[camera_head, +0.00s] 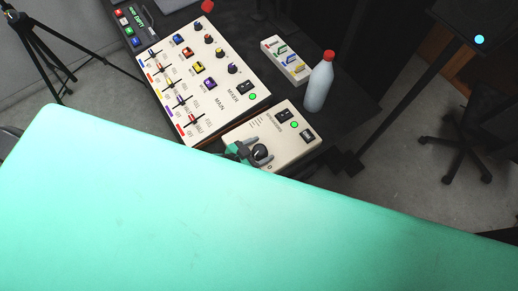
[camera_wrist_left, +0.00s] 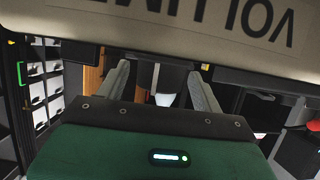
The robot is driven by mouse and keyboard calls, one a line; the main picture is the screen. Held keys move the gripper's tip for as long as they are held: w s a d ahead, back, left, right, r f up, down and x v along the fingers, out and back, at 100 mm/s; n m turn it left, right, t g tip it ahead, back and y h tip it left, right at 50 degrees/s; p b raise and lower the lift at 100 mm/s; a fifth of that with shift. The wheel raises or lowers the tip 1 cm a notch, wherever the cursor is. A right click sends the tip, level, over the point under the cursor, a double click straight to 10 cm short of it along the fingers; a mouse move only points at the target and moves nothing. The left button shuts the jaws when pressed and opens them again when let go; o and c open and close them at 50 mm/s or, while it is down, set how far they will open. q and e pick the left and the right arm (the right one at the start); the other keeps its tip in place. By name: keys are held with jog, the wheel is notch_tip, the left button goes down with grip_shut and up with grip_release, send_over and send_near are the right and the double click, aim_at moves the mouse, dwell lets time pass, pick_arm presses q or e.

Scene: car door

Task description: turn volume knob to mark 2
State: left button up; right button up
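The volume box (camera_head: 287,143) is a cream panel with a green light and black switches. Its dark round volume knob (camera_head: 260,152) sits at the near left of the panel. My left gripper (camera_head: 252,147) is at the knob with its grey fingers apart. In the left wrist view, the two fingers (camera_wrist_left: 160,88) stand either side of a dark shape that looks like the knob, with small gaps showing. Contact cannot be told. The upside-down VOLUME lettering shows above on the box (camera_wrist_left: 240,30). The knob's marks are not readable. My right gripper is not in view.
A mixer panel (camera_head: 222,88) with sliders and coloured knobs lies left of the volume box. A white bottle with a red cap (camera_head: 319,84) and a small panel with coloured switches (camera_head: 285,60) stand behind it. A large teal surface hides the lower head view.

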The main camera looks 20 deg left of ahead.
pick_arm(q)
jog(key=shift+s+a+r, duration=0.1)
jog(key=shift+s+a, duration=0.15)
jog(key=shift+s, duration=0.15)
jog(key=b+v, duration=0.3)
jog(key=v, duration=1)
jog(key=shift+w+r, duration=0.1)
jog(key=shift+r, duration=0.05)
